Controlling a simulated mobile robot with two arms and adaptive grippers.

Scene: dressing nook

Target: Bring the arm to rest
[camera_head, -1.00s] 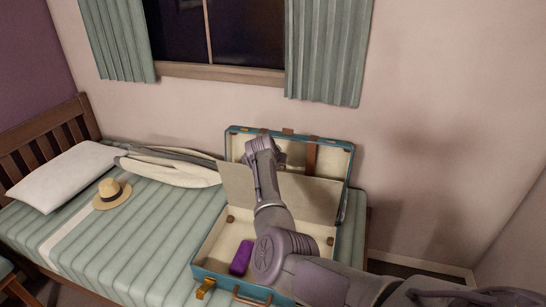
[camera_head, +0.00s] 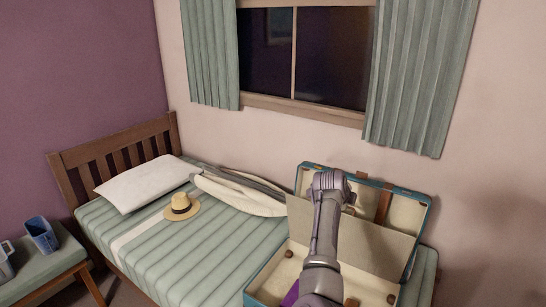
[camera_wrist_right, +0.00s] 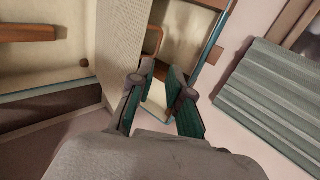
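My right arm comes in from the bottom of the head view and reaches over the open blue suitcase (camera_head: 424,212) on the bed. Its gripper (camera_head: 331,184) is seen from behind in front of the raised lid, with the fingers hidden there. In the right wrist view, the two teal-padded fingers (camera_wrist_right: 159,100) stand apart with nothing held between them. The suitcase's cream lining and divider panel (camera_wrist_right: 118,45) show close by; I cannot tell whether they touch the gripper. My left gripper is not in view.
A purple item (camera_head: 291,294) in the suitcase is mostly hidden by my arm. A straw hat (camera_head: 181,208), a pillow (camera_head: 145,183) and a pale garment (camera_head: 238,194) lie on the bed (camera_head: 165,252). A blue container (camera_head: 41,235) stands on a bench (camera_head: 50,266) at left.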

